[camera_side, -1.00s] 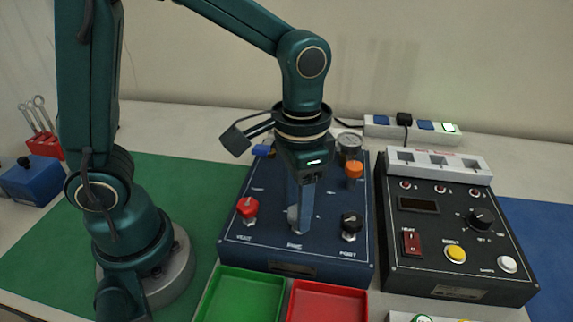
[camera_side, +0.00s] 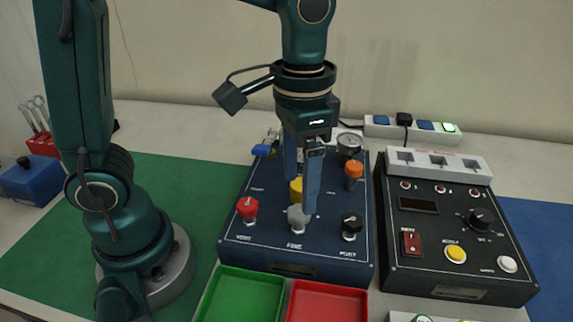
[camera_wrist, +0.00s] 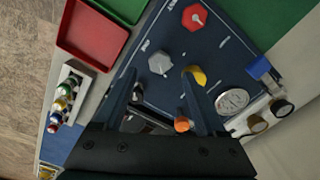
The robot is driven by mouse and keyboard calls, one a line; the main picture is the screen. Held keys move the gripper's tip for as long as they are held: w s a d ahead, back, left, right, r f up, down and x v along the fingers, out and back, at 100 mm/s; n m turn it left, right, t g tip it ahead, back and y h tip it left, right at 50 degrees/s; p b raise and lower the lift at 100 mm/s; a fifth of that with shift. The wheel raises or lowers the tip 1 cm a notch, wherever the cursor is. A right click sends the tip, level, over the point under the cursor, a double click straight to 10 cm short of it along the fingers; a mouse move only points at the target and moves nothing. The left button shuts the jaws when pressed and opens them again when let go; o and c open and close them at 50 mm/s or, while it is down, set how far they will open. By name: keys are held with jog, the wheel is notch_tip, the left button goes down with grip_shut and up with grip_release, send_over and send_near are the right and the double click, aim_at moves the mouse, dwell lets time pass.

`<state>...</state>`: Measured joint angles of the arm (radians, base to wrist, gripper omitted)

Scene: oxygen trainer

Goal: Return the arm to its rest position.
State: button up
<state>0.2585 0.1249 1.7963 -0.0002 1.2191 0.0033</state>
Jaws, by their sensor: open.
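My gripper (camera_side: 299,211) is open and empty, pointing down over the dark blue valve panel (camera_side: 265,235). In the side view its fingers overlap the panel's middle, near the grey knob (camera_side: 297,218) and the yellow knob (camera_side: 296,188). The red knob (camera_side: 247,209) is to the left, and the black knob (camera_side: 351,226) and orange knob (camera_side: 354,172) are to the right. In the wrist view the grey knob (camera_wrist: 160,62) and yellow knob (camera_wrist: 195,75) lie beyond and between the fingers, and neither is held. The black knob is partly hidden by a finger there.
A pressure gauge (camera_side: 349,142) stands at the panel's back. A black control box (camera_side: 455,270) is to the right. A green tray (camera_side: 240,297) and a red tray (camera_side: 328,303) sit in front. A power strip (camera_side: 412,129) is behind. The green mat (camera_side: 190,180) is mostly clear.

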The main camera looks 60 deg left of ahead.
jog(key=s+a+r+n+t, duration=0.1)
jog(key=s+a, duration=0.1)
jog(key=s+a+n+t, duration=0.1)
jog(key=s+a+t, duration=0.1)
jog(key=s+a+r+n+t, duration=0.1)
jog(key=s+a+t, duration=0.1)
jog(key=shift+s+r, duration=0.25)
jog(key=shift+r, duration=0.1)
jog(key=shift+s+f+t, duration=0.1)
jog(key=shift+f+t, duration=0.2)
jog(key=shift+f, duration=0.25)
jog(key=shift+r, duration=0.1)
dwell(1.0)
